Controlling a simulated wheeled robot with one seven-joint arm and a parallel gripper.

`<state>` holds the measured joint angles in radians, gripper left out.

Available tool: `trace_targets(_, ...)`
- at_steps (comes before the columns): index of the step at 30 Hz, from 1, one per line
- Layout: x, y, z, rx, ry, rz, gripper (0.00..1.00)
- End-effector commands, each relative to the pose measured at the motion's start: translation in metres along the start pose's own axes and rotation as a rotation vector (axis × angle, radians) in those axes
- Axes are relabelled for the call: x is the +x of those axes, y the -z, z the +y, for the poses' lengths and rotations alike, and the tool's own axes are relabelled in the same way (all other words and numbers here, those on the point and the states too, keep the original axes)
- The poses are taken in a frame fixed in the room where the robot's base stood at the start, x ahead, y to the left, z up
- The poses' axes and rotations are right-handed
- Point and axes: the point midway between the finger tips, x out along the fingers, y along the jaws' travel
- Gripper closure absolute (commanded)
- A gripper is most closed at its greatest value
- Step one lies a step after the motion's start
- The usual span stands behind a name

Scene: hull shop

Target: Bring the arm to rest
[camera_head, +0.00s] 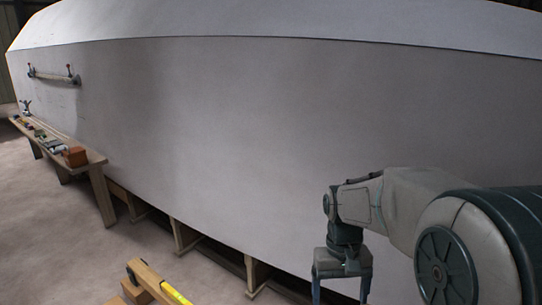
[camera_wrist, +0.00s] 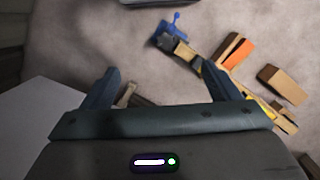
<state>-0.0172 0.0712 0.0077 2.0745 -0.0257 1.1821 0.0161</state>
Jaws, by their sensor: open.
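My gripper (camera_head: 341,286) hangs pointing down at the lower right of the head view, in front of the pale hull (camera_head: 230,130). In the wrist view my gripper (camera_wrist: 170,90) has its two blue fingers spread wide apart, with nothing between them. My arm reaches in from the right edge of the head view, bent at the elbow. The fingertips are cut off or near the bottom edge of the head view.
A wooden bench (camera_head: 98,160) with tools and a reddish-brown box (camera_head: 75,156) stands along the hull at left. A bar with clamps (camera_head: 53,77) is on the hull. Timber pieces (camera_head: 150,280) lie at bottom; wood blocks (camera_wrist: 282,84) and a blue tool (camera_wrist: 171,25) lie below the wrist.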

Motion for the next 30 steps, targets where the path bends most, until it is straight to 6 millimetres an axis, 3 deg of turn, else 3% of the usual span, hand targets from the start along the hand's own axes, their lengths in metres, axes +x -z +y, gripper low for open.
trace_targets(1,-0.025,-0.016,0.001,0.004,0.002,0.041,0.17)
trace_targets(3,-0.042,-0.033,0.001,0.009,0.005,0.095,0.17)
trace_targets(12,-0.098,-0.099,0.002,0.031,0.017,0.317,0.17)
trace_targets(18,-0.111,-0.124,0.004,0.040,0.023,0.410,0.17)
trace_targets(30,-0.110,-0.129,0.004,0.043,0.025,0.434,0.17)
